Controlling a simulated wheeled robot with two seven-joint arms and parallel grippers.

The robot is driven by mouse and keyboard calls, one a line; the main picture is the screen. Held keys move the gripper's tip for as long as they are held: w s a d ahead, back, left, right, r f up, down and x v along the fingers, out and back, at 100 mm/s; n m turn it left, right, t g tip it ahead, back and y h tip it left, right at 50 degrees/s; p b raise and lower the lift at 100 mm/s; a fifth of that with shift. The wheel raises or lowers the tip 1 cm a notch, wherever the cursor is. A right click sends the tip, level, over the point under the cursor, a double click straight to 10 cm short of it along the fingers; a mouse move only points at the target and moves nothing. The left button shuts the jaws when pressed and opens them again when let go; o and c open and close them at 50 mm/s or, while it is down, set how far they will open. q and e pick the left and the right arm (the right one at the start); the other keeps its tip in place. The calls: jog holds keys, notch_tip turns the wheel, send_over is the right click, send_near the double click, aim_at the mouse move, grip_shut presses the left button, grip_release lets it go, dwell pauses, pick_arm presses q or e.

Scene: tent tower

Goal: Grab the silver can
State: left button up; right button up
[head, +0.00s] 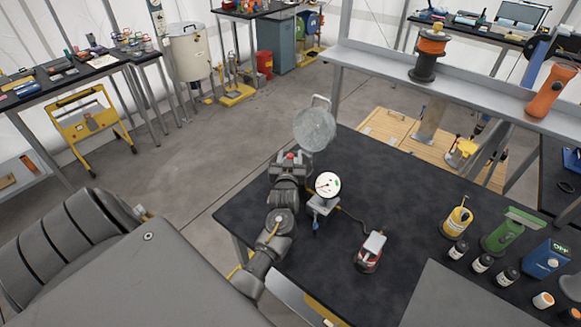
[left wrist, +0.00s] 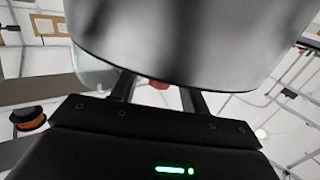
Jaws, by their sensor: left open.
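The silver can (head: 315,130) shows in the head view as a round grey metal shape with a thin loop at its top, at the table's far left corner. My left gripper (head: 292,160) is just below and left of it in the picture, with its fingers mostly hidden. In the left wrist view the grey curved can wall (left wrist: 185,40) fills the upper middle, very close. The dark fingers (left wrist: 160,92) are open and run behind its edge; their tips are hidden. I cannot tell whether they touch the can. My right gripper is not in view.
A white-dial gauge (head: 327,185) stands right beside my left arm on the dark table (head: 400,200), with a hose to a red device (head: 370,252). Bottles and a yellow container (head: 457,221) stand at the right. A metal shelf (head: 460,90) rises behind. The table's middle is clear.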

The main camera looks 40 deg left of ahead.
pick_arm(q)
jog(key=shift+w+a, duration=0.25)
jog(key=shift+w, duration=0.1)
jog(key=shift+s, duration=0.1)
grip_shut()
dwell(1.1)
